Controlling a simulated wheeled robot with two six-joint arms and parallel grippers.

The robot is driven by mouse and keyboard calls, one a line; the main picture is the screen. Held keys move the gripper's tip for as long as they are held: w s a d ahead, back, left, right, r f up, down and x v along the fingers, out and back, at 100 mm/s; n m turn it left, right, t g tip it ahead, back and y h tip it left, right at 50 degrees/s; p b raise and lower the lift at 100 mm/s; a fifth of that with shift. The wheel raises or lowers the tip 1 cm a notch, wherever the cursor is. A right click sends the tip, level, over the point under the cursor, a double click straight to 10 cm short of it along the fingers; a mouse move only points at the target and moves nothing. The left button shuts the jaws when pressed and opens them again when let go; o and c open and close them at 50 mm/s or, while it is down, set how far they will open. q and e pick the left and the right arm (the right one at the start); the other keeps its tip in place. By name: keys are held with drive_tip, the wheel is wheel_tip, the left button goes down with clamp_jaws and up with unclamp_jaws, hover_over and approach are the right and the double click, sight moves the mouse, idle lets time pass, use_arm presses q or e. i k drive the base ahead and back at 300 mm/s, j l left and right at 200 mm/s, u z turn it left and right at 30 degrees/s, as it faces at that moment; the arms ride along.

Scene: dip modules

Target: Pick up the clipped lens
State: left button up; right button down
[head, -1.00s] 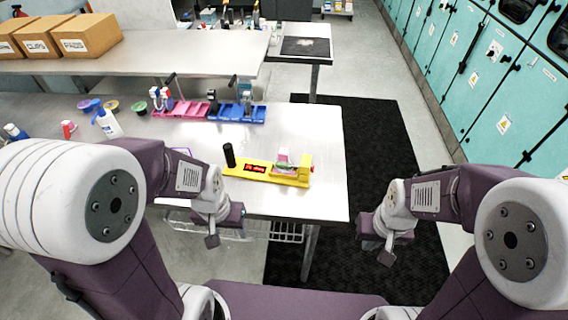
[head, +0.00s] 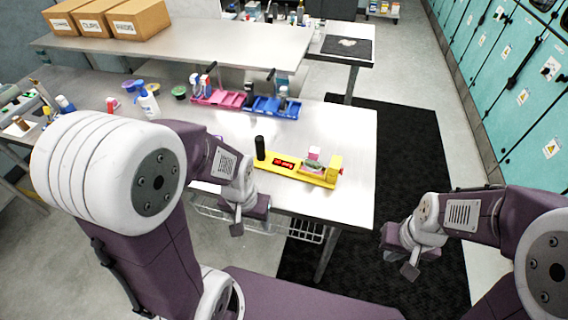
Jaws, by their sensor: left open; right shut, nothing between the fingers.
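A yellow fixture (head: 282,174) with a red label and an upright black handle lies on the metal table near its front edge. A small pale pink and clear piece (head: 314,166), possibly the clipped lens, sits at the fixture's right end; its clip is too small to make out. My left gripper (head: 238,228) is open and empty in front of the table's front edge, left of and nearer than the fixture. My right gripper (head: 410,268) is shut and empty, right of the table, over the dark floor mat. Neither gripper touches the fixture.
A pink bin (head: 217,99) and a blue bin (head: 262,106) with bottles stand behind the fixture. A white bottle (head: 147,103) and several small tubs are further left. Cardboard boxes (head: 139,18) sit on the back bench. The table's right end is clear.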

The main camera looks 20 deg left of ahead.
sight(310, 162)
drive_tip(key=j+z, duration=0.35)
drive_tip(key=j, duration=0.75)
drive_tip(key=j+z, duration=0.3)
drive_tip(key=j, duration=0.85)
drive_tip(key=k, duration=0.05)
